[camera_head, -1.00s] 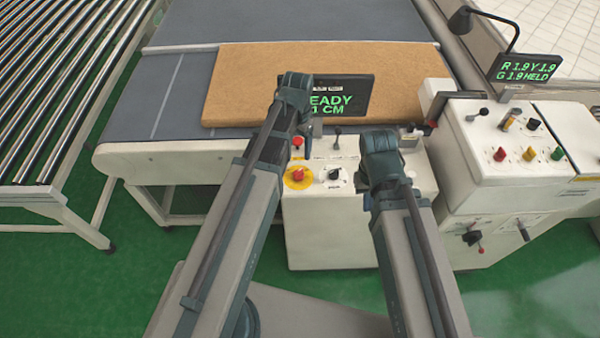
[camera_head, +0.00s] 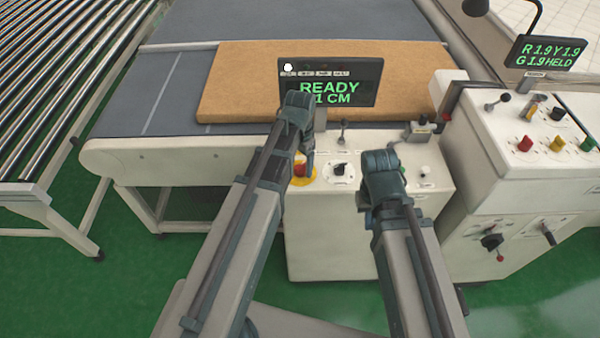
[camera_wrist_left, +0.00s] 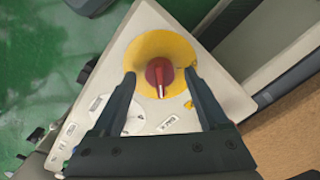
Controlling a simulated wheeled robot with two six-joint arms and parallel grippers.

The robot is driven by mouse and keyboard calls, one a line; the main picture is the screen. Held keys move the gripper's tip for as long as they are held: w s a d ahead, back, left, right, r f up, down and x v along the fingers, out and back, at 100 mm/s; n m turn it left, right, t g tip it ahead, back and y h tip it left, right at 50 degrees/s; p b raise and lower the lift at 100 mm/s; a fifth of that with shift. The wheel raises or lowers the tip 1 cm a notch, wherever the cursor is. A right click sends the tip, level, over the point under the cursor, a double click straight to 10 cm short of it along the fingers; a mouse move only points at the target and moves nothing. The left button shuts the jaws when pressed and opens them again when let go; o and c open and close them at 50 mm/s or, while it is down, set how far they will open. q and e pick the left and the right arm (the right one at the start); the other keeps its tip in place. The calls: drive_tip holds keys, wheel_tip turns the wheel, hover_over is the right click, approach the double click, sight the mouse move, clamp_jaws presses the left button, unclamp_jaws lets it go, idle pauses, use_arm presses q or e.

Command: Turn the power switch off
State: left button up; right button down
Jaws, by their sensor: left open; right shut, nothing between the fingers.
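The power switch, a red rotary knob (camera_wrist_left: 159,72) on a round yellow plate (camera_wrist_left: 137,55), is on the white control box (camera_head: 325,240). In the left wrist view the knob lies between the two spread fingers of my left gripper (camera_wrist_left: 160,88), with a gap on each side. In the head view my left gripper (camera_head: 303,165) is over the knob and yellow plate (camera_head: 297,181) and hides part of them. My right gripper (camera_head: 380,178) is shut and empty above the right part of the same box; its fingertips are mostly hidden.
A black rotary knob (camera_head: 341,168) sits just right of the power switch. A screen (camera_head: 362,82) reading READY stands behind it, before a brown mattress (camera_head: 230,85) on the conveyor. A second console (camera_head: 500,125) with coloured knobs stands at the right.

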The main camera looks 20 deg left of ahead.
use_arm(q)
drive_tip(key=shift+f, duration=0.45)
use_arm(e)
drive_tip(key=shift+f, duration=0.45)
use_arm(q)
clamp_jaws()
